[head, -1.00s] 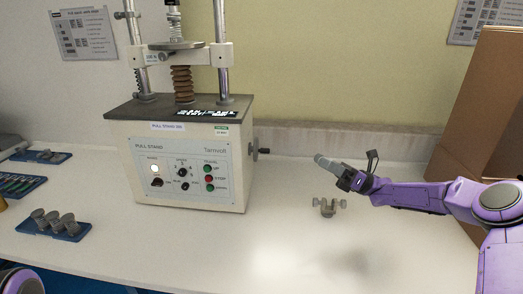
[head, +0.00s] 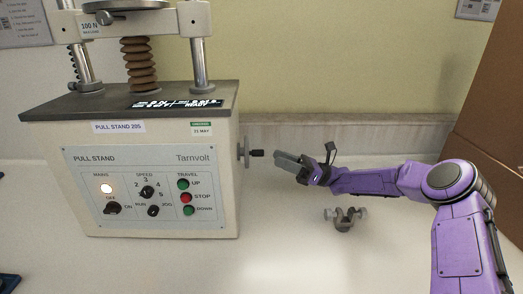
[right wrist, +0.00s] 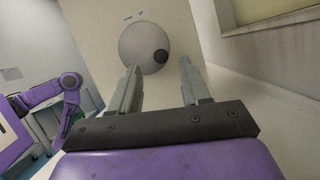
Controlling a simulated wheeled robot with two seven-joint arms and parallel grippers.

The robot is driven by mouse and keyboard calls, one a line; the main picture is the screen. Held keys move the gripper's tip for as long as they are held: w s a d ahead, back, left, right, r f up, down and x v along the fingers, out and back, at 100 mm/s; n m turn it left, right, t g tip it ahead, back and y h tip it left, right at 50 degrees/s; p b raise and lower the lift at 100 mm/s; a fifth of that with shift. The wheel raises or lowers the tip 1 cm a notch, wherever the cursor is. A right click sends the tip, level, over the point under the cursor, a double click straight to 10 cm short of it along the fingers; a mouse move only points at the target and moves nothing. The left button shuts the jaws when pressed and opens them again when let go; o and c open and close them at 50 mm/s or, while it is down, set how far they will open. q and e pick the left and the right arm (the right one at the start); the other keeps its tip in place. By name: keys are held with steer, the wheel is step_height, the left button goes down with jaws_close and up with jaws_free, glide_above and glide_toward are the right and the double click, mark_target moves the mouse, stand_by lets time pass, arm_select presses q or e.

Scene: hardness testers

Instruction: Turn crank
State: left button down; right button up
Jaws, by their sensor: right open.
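The crank is a grey disc (head: 244,153) with a dark handle (head: 257,153) on the right side of the pull stand (head: 150,170). In the right wrist view the disc (right wrist: 140,48) faces me, with its black handle (right wrist: 159,57) at the disc's right side. My right gripper (head: 278,158) is open and empty, a little to the right of the handle and apart from it. In the right wrist view its two fingers (right wrist: 157,80) point toward the disc, with the handle just beyond and between their tips. My left gripper is not in the head view.
A small grey metal fixture (head: 344,219) stands on the white bench (head: 300,255) below my right arm. A brown box (head: 490,130) stands at the right. The stand's panel has a lit mains lamp (head: 106,188). The front bench is clear.

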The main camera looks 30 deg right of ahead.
mark_target(262, 154)
steer(key=p+x, duration=0.1)
steer(key=x, duration=0.5)
steer(key=shift+w+a+r, duration=0.1)
steer(key=shift+w+a, duration=0.1)
steer(key=shift+a, duration=0.05)
jaws_close()
steer(key=shift+m, duration=0.4)
